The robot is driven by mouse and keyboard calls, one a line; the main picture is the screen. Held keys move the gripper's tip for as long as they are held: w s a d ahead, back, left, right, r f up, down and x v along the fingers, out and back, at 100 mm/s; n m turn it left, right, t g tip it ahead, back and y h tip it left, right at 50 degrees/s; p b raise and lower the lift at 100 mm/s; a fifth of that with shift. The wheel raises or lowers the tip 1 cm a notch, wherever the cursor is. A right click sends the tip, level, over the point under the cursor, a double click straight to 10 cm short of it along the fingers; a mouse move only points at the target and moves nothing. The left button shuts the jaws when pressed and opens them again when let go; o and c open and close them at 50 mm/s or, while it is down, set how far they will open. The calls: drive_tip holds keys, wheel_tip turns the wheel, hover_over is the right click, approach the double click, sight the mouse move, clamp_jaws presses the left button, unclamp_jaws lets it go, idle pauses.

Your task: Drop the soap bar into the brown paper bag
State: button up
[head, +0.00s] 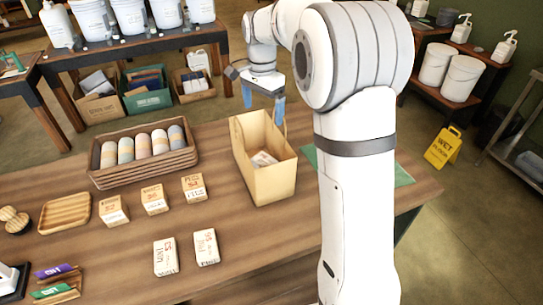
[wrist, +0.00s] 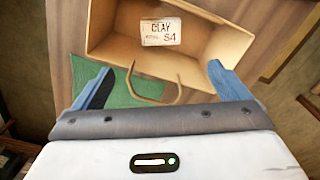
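The brown paper bag (head: 270,187) stands open on the wooden table, left of my arm. A pale soap bar (head: 263,158) lies inside it. In the wrist view the soap bar (wrist: 161,32) reads "CLAY" and "$4", and the bag (wrist: 205,43) shows its open mouth and a looped handle. My gripper (head: 263,112) is above the bag's far side, fingers pointing down. Its blue fingers are spread wide with nothing between them; in the wrist view my gripper (wrist: 160,72) is open and empty.
Several wrapped bars, including one (head: 194,187), stand or lie left of the bag. A wicker basket (head: 143,178) of rolled items and a wooden tray (head: 65,213) are further left. A green mat (head: 403,176) lies partly behind my arm. A yellow floor sign (head: 443,147) stands beyond.

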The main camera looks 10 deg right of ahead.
drive_tip(key=shift+o, duration=0.3)
wheel_tip(320, 180, up, 8)
drive_tip(key=shift+b, duration=0.35)
drive_tip(key=shift+f, duration=0.1)
drive_tip(key=s+d+f+n+t, duration=0.1)
drive_tip(key=s+f+n, duration=0.2)
drive_tip(key=s, duration=0.7)
drive_tip(key=s+d+f+n+t, duration=0.1)
drive_tip(key=s+d+f+n, duration=0.1)
drive_tip(key=s, duration=0.8)
drive_tip(key=s+d+f+n+t, duration=0.1)
drive_tip(key=s+f+n, duration=0.3)
drive_tip(key=s, duration=0.6)
drive_tip(key=shift+s+d+f+n, duration=0.15)
drive_tip(key=shift+s+f+n, duration=0.05)
drive_tip(key=shift+n, duration=0.7)
